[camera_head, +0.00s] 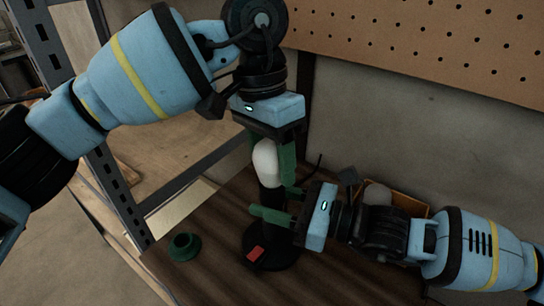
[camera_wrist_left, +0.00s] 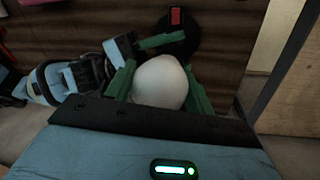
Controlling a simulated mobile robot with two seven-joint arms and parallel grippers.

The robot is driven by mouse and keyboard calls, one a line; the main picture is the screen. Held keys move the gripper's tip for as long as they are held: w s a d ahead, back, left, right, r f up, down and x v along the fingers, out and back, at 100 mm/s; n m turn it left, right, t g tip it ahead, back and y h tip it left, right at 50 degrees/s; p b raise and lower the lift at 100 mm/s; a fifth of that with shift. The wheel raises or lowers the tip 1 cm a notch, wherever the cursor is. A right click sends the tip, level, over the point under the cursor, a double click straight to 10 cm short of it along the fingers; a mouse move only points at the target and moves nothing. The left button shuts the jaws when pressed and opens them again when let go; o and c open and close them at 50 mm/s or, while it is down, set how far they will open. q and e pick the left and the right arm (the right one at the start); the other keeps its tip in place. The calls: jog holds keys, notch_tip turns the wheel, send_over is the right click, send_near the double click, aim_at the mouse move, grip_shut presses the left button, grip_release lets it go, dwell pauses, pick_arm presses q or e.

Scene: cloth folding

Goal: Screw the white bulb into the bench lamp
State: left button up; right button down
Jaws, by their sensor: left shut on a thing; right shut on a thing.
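The white bulb (camera_head: 266,160) is between the green fingers of my left gripper (camera_head: 271,158), which points down and is shut on it. In the left wrist view the bulb (camera_wrist_left: 160,82) fills the space between the fingers (camera_wrist_left: 160,90). The bench lamp (camera_head: 270,200) is a black post on a round black base with a red patch (camera_head: 255,253). The bulb's lower end lines up with the post's top; I cannot tell whether its thread is in the socket. My right gripper (camera_head: 281,204) comes from the right and is shut on the post, below the bulb.
A green ring-shaped piece (camera_head: 185,248) lies on the dark wooden bench (camera_head: 330,283), left of the lamp. A wooden box (camera_head: 408,203) with a pale round thing (camera_head: 377,194) stands behind my right arm. A pegboard (camera_head: 430,40) is on the back wall. A metal rack upright (camera_head: 117,185) stands left.

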pick_arm(q)
jog(key=o, duration=1)
jog(key=shift+c, duration=0.2)
jog(key=shift+r, duration=2.25)
jog(key=shift+o, duration=0.4)
